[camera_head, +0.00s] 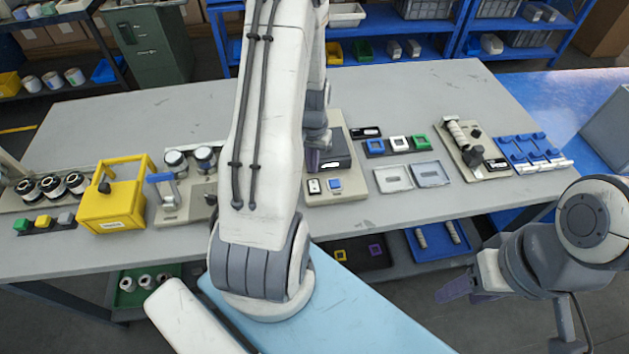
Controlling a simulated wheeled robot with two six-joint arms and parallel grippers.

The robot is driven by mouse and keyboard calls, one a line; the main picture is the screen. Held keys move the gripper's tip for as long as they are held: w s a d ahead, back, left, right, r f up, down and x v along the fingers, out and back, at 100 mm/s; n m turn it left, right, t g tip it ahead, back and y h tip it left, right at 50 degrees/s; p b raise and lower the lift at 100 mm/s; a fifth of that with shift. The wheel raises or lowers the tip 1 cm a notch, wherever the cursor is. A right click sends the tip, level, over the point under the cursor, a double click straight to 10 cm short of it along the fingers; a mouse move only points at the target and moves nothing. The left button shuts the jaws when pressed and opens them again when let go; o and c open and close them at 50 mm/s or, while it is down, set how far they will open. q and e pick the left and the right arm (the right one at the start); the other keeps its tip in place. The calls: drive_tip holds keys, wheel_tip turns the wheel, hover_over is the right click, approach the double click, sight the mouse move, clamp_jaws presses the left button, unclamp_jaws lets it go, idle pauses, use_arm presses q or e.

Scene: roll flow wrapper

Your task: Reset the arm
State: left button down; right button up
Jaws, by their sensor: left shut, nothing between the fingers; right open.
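My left arm rises large through the middle of the head view and hides part of the table behind it. My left gripper (313,162) points down over the table, at a beige station (352,190) with a dark block (341,150). It looks shut and empty, and I cannot tell whether it touches the block. My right gripper (456,290) is at the lower right, in front of the table's front edge and below its top. It is open and empty, fingers pointing left.
The grey table (440,95) holds a yellow box frame (112,212), black-and-white rollers (51,187), small coloured square frames (399,143), two grey trays (431,174), a roller stand (466,140) and a blue rack (530,150). The table's back right is clear. Blue shelves (384,45) stand behind.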

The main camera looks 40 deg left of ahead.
use_arm(q)
drive_tip(key=shift+r+p, duration=0.6)
drive_tip(key=shift+r, duration=0.35)
